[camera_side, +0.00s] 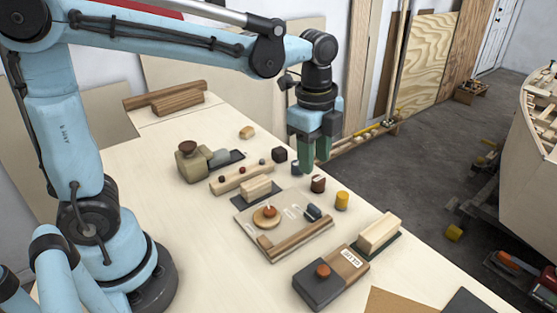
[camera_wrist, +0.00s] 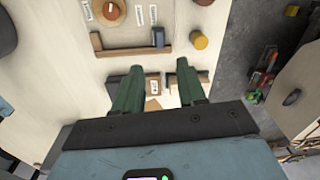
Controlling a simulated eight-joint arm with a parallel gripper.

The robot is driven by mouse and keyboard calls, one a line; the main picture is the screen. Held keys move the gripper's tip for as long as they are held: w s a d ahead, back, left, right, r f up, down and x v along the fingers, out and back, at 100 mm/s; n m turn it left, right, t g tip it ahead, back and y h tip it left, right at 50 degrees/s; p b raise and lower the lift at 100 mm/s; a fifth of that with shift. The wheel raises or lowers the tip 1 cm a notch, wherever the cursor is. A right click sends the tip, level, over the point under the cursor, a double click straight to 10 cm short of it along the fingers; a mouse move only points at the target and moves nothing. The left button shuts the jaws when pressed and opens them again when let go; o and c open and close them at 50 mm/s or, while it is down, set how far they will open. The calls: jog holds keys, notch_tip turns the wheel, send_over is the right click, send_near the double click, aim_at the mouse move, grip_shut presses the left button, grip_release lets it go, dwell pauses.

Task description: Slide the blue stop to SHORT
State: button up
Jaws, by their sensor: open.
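The blue stop (camera_side: 313,212) is a small dark blue block at the right end of a pale board (camera_side: 248,222) on the bench. It also shows in the wrist view (camera_wrist: 159,37), near the end of a wooden rail (camera_wrist: 122,52). White labels (camera_side: 291,211) are printed on the board; their words are too small to read. A round wooden dial with a red-orange knob (camera_side: 270,210) sits to the left of the stop. My gripper (camera_side: 315,163) has green fingers pointing down, apart and empty, above the bench behind the board. Its fingers (camera_wrist: 158,68) also show spread in the wrist view.
A yellow cylinder (camera_side: 342,200) and a dark red-brown cylinder (camera_side: 318,184) stand close behind the board. A dark box with a red button (camera_side: 322,272) and a pale block (camera_side: 378,232) are in front to the right. A block-topped slider (camera_side: 257,188) lies left.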

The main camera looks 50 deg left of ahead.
aim_at(314, 208)
jog(key=shift+m+g, duration=0.3)
jog(key=shift+m, duration=0.5)
jog(key=f, duration=1.2)
jog(key=shift+w+d+f, duration=0.25)
jog(key=shift+w+d, duration=0.1)
jog(key=shift+c, duration=0.3)
grip_shut()
